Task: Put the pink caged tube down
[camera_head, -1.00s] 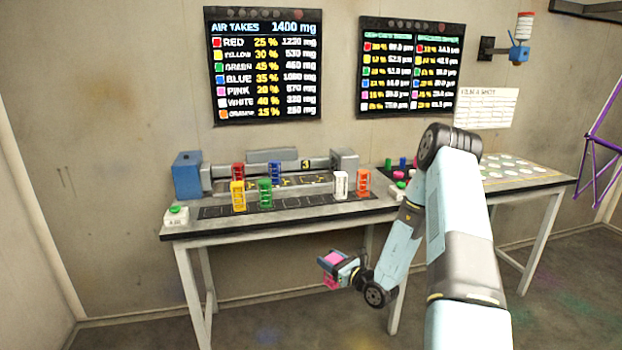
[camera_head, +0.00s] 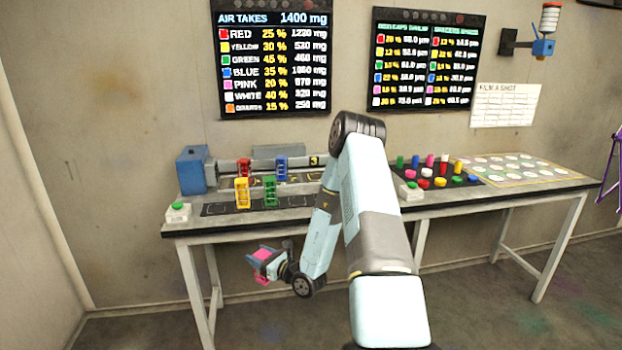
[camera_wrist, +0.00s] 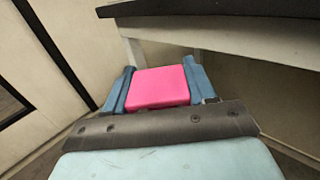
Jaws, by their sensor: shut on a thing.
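The pink caged tube (camera_wrist: 158,88) is held between the two blue fingers of my gripper (camera_wrist: 160,90) in the wrist view; only its flat pink end shows there. In the head view my gripper (camera_head: 262,262) is shut on the pink tube (camera_head: 262,281), in front of the table and below the level of its top. The table (camera_head: 330,222) stands beyond the gripper, and its front edge and underside show above the tube in the wrist view (camera_wrist: 235,42). Red (camera_head: 243,168), yellow (camera_head: 242,192), green (camera_head: 270,191) and blue (camera_head: 281,169) caged tubes stand upright on the table's left part.
A dark marked strip (camera_head: 228,209) lies along the table front, with bare spots beside the yellow and green tubes. A green-button box (camera_head: 178,212) stands at the left corner. Colored pieces (camera_head: 425,184) stand on a dark mat at right. My arm hides the table's middle.

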